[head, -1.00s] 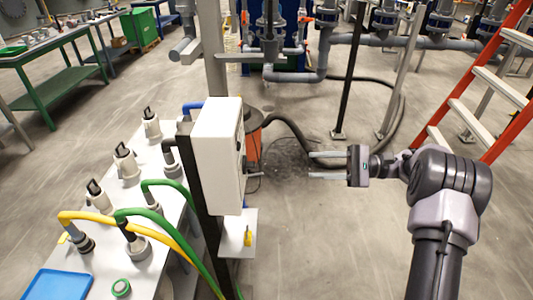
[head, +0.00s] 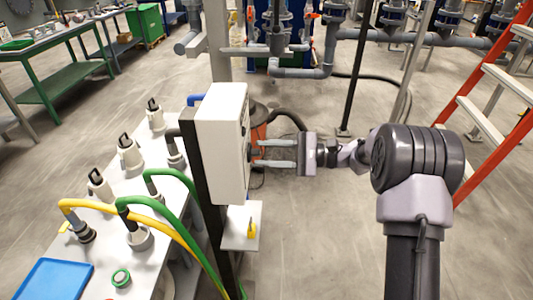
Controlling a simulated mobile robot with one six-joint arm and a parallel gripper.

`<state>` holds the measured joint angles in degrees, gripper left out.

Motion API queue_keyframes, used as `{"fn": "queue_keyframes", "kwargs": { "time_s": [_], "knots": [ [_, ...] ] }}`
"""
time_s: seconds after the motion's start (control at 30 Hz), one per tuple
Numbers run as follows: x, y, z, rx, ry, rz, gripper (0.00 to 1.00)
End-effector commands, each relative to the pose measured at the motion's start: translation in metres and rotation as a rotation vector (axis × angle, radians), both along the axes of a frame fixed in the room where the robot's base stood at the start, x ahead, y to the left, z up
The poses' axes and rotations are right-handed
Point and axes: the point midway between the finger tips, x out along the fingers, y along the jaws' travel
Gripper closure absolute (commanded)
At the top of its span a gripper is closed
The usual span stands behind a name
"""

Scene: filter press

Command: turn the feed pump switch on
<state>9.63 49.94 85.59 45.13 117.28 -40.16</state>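A white control box (head: 221,145) is mounted on a dark post, its narrow face turned to the right. Small dark parts (head: 247,150) show on that face, seen almost edge-on. I cannot tell which is the feed pump switch or how it is set. My gripper (head: 260,153) points left at this face, its two pale fingers apart with a gap between them. The fingertips are at or very close to the dark parts. I cannot tell whether they touch, and nothing clear is held.
A white bench (head: 112,185) with yellow and green hoses stands left of the box. A small white shelf (head: 240,232) with a yellow item is below it. An orange ladder (head: 490,110) stands at the right. Floor is open below my gripper.

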Motion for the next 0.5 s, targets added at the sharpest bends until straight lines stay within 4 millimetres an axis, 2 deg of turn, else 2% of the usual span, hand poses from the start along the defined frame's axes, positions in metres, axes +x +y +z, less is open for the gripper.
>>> {"fn": "queue_keyframes", "kwargs": {
  "time_s": [0.03,0.13,0.17,0.5],
  "knots": [
    [0.0001,-0.0001,-0.0001,0.0,0.0,0.0,0.78],
    [0.0001,-0.0002,-0.0001,0.0,0.0,0.0,0.97],
    [0.0001,-0.0002,-0.0001,0.0,0.0,0.0,1.0],
    [0.0001,-0.0003,0.0009,0.001,0.024,0.0,1.0]
  ]
}}
